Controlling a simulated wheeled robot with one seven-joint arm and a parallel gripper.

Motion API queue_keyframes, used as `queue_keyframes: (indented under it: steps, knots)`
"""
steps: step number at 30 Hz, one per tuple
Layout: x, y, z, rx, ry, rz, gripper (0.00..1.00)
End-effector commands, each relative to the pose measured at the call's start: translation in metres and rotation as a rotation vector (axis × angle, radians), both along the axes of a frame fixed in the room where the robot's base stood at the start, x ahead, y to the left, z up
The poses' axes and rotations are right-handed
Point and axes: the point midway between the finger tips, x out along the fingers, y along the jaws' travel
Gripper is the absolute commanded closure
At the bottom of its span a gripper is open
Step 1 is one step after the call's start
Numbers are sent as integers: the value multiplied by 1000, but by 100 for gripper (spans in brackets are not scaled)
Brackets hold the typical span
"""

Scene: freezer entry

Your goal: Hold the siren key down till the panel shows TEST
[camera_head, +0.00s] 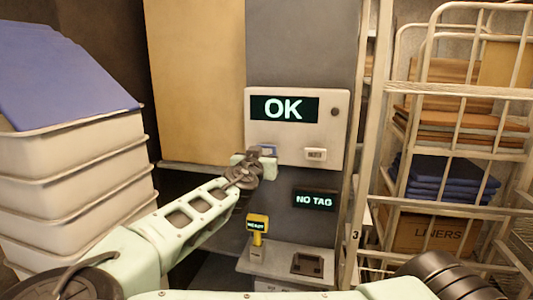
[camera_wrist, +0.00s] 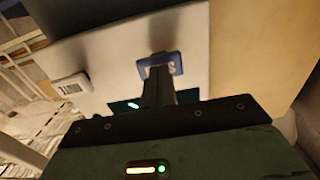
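A pale wall panel (camera_head: 290,128) has a dark display (camera_head: 284,109) that reads OK. Below the display are a blue key (camera_head: 267,150) on the left and a white key (camera_head: 315,154) on the right. Their labels are too small to read surely. My gripper (camera_head: 262,156) is at the blue key, partly covering it. In the wrist view, the fingers of my gripper (camera_wrist: 160,72) are together, with their tips in front of the blue key (camera_wrist: 175,62). I cannot tell whether they touch or press it. The white key (camera_wrist: 72,87) is clear of the gripper.
A small display (camera_head: 314,199) below the panel reads NO TAG. A yellow handheld device (camera_head: 257,225) reading READY stands on a ledge (camera_head: 270,262). Stacked white bins (camera_head: 75,165) are at left. A wire rack (camera_head: 450,90) with folded goods and a LINERS box (camera_head: 435,233) is at right.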

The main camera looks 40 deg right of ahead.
Motion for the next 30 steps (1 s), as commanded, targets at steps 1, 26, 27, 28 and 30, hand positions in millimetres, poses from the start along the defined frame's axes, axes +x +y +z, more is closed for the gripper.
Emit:
queue_keyframes:
  steps: [1,26,27,28,30]
  knots:
    - [1,-1,0,0,0,0,100]
    - [6,-6,0,1,-1,1,100]
    - [6,-7,0,0,-1,1,100]
    - [6,-7,0,0,-1,1,100]
    - [6,-7,0,0,-1,1,100]
